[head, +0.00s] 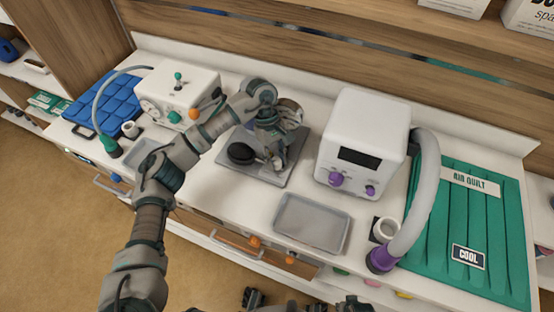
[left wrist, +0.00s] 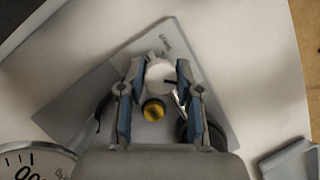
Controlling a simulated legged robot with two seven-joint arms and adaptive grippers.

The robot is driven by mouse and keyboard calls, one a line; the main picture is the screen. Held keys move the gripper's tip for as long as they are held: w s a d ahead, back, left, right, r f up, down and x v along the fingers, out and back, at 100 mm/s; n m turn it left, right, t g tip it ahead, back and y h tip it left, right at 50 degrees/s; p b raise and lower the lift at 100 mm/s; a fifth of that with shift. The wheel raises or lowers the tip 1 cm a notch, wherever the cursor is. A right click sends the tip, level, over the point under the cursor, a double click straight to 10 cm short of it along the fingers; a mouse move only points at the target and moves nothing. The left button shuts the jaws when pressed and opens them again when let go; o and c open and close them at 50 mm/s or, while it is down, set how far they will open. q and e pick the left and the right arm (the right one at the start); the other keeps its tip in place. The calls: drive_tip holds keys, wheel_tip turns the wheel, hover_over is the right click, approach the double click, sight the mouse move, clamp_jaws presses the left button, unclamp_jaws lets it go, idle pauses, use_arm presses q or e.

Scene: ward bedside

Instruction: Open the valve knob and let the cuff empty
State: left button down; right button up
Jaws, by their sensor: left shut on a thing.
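My left gripper (head: 275,143) reaches down over a grey board (head: 228,167) on the counter. In the left wrist view its two fingers (left wrist: 158,75) are shut on a round white valve knob (left wrist: 160,79) with a dark mark. A yellow round part (left wrist: 153,110) sits just below the knob in that view. A black bulb (head: 241,153) lies on the board beside the gripper. A dial gauge (left wrist: 35,165) shows partly at the lower left of the wrist view. I cannot make out the cuff. Dark parts at the bottom edge of the head view may be my right gripper.
A white box with a hose (head: 178,92) and a blue pad (head: 105,100) stand left. A white unit with purple knobs (head: 362,145) stands right, its grey hose (head: 428,190) beside a green quilt (head: 470,230). An empty grey tray (head: 312,222) lies in front.

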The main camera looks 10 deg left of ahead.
use_arm(q)
drive_tip(key=shift+w+a+r, duration=0.1)
drive_tip(key=shift+w, duration=0.05)
use_arm(e)
drive_tip(key=shift+r, duration=0.3)
use_arm(q)
drive_tip(key=c, duration=1.1)
unclamp_jaws()
drive_tip(key=o, duration=0.3)
drive_tip(key=shift+w, duration=0.15)
use_arm(e)
drive_tip(key=shift+w+a, duration=0.1)
drive_tip(key=shift+w, duration=0.1)
use_arm(q)
drive_tip(key=shift+a, duration=0.1)
drive_tip(key=v, duration=1.1)
drive_tip(key=shift+w+a+r, duration=0.1)
drive_tip(key=shift+r, duration=0.2)
use_arm(e)
drive_tip(key=shift+s, duration=0.1)
